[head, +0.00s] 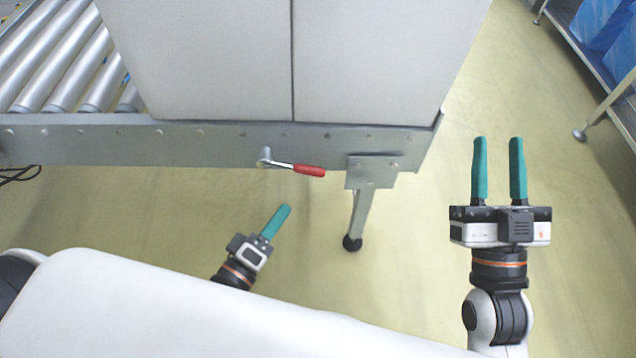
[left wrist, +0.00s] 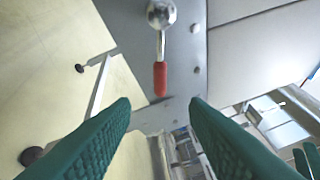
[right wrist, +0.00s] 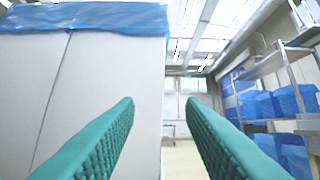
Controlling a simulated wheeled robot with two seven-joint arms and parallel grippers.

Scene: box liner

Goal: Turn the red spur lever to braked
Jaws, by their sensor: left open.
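The red spur lever (head: 308,169) sticks out to the right from a metal pivot (head: 265,156) on the side rail of the conveyor, tilted slightly down. In the left wrist view the red grip (left wrist: 160,78) hangs between and beyond my left fingers, apart from them. My left gripper (head: 284,212) is below the lever in the head view, open and empty. Its two fingers look like one in that view. My right gripper (head: 498,142) is open and empty, well to the right of the conveyor's end.
The conveyor's side rail (head: 205,143) carries a large pale box (head: 365,60) above the lever. A bracket (head: 372,172) and a leg (head: 359,215) stand just right of the lever. A rack (head: 590,60) with blue items is at the top right. Floor around my right gripper is clear.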

